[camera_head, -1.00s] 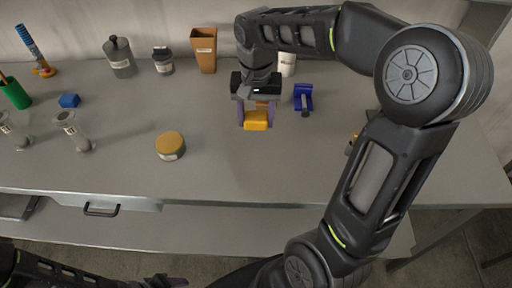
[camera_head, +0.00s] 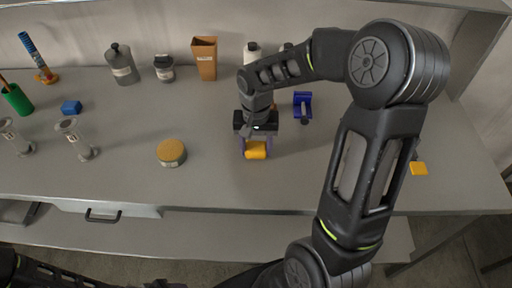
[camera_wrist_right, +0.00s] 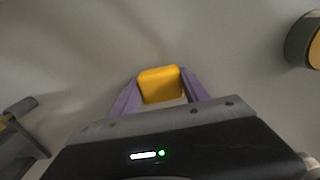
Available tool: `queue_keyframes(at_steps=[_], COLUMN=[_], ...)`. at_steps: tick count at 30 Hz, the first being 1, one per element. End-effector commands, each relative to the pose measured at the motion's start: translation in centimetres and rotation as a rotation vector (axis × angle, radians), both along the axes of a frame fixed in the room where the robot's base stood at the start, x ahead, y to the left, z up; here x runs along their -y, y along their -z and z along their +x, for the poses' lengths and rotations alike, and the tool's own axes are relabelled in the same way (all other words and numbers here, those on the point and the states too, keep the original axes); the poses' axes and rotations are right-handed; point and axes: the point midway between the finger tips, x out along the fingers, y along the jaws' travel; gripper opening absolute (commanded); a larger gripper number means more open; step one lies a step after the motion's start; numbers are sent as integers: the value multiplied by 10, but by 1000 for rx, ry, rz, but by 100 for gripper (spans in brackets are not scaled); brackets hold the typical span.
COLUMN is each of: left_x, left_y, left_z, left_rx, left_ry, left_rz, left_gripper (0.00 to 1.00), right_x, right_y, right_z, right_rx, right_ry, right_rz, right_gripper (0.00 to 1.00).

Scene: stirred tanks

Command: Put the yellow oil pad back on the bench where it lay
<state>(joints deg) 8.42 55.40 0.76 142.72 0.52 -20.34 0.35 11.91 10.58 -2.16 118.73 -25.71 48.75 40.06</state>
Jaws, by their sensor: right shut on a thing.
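The yellow oil pad (camera_head: 256,155) is a small rounded yellow block, low over the middle of the grey bench. My right gripper (camera_head: 255,147) points down and is shut on it, with purple fingers on either side. The pad also shows between the fingertips in the right wrist view (camera_wrist_right: 160,84). I cannot tell whether its underside touches the bench (camera_head: 220,185). My left gripper (camera_head: 166,284) shows only in part at the bottom edge, and its jaws are unclear.
A yellow-topped round tin (camera_head: 171,153) stands left of the pad. A blue holder (camera_head: 303,106) stands behind it to the right. A brown bin (camera_head: 204,58) and bottles line the back. Another yellow piece (camera_head: 418,168) lies at right. Bench front is clear.

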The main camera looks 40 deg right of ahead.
Motion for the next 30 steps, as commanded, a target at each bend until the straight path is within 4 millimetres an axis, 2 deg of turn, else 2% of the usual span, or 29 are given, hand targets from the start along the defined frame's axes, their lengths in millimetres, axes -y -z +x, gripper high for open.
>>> queue_keyframes(at_steps=[3, 14, 15, 22, 30], left_x=[0, 0, 0, 0, 0], left_y=[-1, 4, 2, 1, 0], left_z=[0, 0, 0, 0, 0], left_rx=[-1, 0, 0, 0, 1], left_ry=[0, 0, 0, 0, 0], left_rz=[1, 0, 0, 0, 0], left_gripper=[58, 58, 58, 58, 58], right_x=[0, 0, 0, 0, 0], right_y=[8, 13, 11, 11, 10], right_z=[0, 0, 0, 0, 0], right_rx=[0, 1, 1, 1, 1], right_ry=[0, 0, 0, 0, 0], right_rz=[0, 0, 0, 1, 0], right_gripper=[21, 21, 57, 75, 75])
